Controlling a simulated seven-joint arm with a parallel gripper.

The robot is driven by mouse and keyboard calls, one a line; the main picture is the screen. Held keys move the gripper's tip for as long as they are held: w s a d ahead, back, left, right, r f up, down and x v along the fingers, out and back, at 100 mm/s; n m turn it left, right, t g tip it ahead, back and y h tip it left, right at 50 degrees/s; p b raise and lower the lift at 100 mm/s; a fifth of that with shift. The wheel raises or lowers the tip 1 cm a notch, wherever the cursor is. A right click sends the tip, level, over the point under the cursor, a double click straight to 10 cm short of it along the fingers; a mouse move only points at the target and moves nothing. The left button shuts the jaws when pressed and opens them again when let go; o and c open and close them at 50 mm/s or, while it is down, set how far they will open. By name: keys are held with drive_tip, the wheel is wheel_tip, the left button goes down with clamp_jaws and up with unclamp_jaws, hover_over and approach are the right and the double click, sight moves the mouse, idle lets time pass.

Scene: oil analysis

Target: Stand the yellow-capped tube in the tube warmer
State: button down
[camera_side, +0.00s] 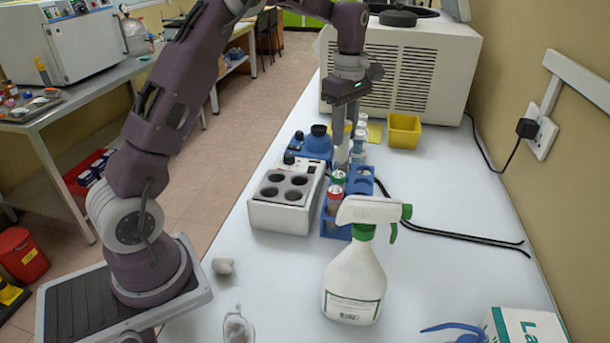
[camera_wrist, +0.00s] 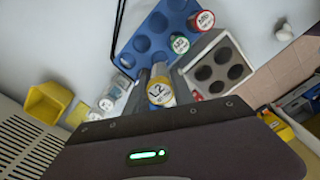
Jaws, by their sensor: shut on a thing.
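The yellow-capped tube (camera_wrist: 160,94), with a white label on its cap marked L2, is between the fingers of my gripper (camera_wrist: 158,78) in the wrist view. My gripper (camera_side: 347,160) is shut on it and points down near the far end of the blue rack in the side view. The fingers largely hide the tube there, and I cannot tell how far it is off the rack. The tube warmer (camera_side: 263,212) is a white box with dark round wells that look empty; it stands left of the rack and also shows in the wrist view (camera_wrist: 239,77).
The blue rack (camera_wrist: 133,57) holds a red-capped tube (camera_wrist: 203,21) and a green-capped tube (camera_wrist: 180,44). A spray bottle (camera_side: 355,280) stands in front. A blue device (camera_side: 317,143) stands behind the warmer. A yellow bin (camera_side: 404,131) and a large white machine (camera_side: 430,70) are farther back.

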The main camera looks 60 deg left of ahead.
drive_tip(key=shift+s+a+r, duration=0.15)
drive_tip(key=shift+s+r, duration=0.05)
drive_tip(key=shift+s, duration=0.1)
drive_tip(key=s+a+r, duration=0.3)
drive_tip(key=s+r, duration=0.1)
drive_tip(key=s, duration=0.6)
wheel_tip(320, 180, down, 11)
drive_tip(key=shift+w+d+f, duration=0.2)
drive_tip(key=shift+w, duration=0.05)
drive_tip(key=c, duration=1)
unclamp_jaws()
drive_tip(key=shift+r, duration=0.1)
